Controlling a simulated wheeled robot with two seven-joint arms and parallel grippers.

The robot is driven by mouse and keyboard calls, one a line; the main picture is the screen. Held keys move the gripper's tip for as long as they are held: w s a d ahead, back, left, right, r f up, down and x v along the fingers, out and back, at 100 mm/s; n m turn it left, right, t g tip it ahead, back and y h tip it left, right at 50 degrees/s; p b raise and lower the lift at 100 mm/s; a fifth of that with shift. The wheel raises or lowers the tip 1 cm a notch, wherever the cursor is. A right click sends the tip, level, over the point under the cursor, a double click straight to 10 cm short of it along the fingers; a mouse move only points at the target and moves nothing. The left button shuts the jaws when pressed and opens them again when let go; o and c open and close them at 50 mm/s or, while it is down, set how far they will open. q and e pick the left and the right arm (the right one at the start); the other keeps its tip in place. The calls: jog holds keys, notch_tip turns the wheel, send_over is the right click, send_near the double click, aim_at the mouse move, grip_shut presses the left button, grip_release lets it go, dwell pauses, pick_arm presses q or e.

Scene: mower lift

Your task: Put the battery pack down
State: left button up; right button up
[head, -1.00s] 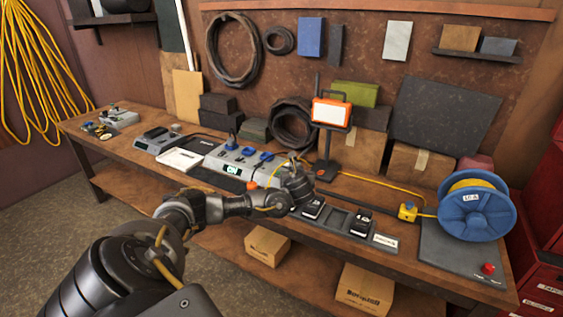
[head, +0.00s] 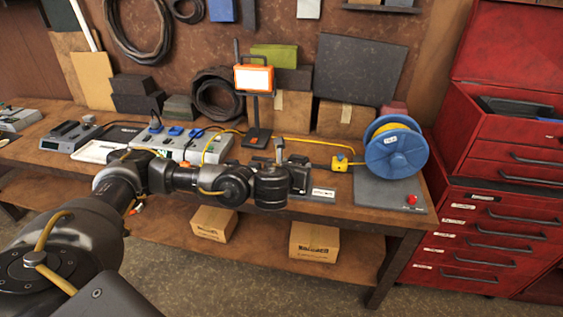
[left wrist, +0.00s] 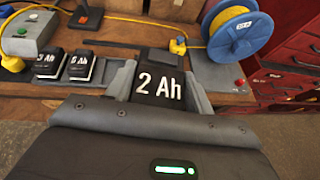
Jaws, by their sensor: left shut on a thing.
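My left gripper (left wrist: 160,92) is shut on a dark battery pack marked "2 Ah" (left wrist: 159,88), with one grey finger on each side of it. In the head view my left gripper (head: 282,160) is over the bench front, by the tray's right end, and hides most of the tray and the packs. Two more dark packs with white labels, one marked "3 Ah" (left wrist: 47,64) and one "5 Ah" (left wrist: 82,66), stand to the left of the held pack. I cannot tell whether the held pack touches the surface. My right gripper is not in view.
A blue cable reel (head: 396,150) stands on a grey plate with a red button (head: 411,199), right of the gripper. An orange work lamp (head: 254,79) stands behind. A grey power station (head: 180,141) is to the left. A red tool cabinet (head: 500,190) is at far right.

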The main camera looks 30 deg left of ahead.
pick_arm(q)
jog(key=s+d+f+m+h+b, duration=0.2)
jog(key=s+d+f+b, duration=0.2)
jog(key=b, duration=0.5)
jog(key=s+d, duration=0.2)
jog(key=d, duration=0.1)
jog(key=shift+s+h, duration=0.15)
jog(key=shift+h, duration=0.25)
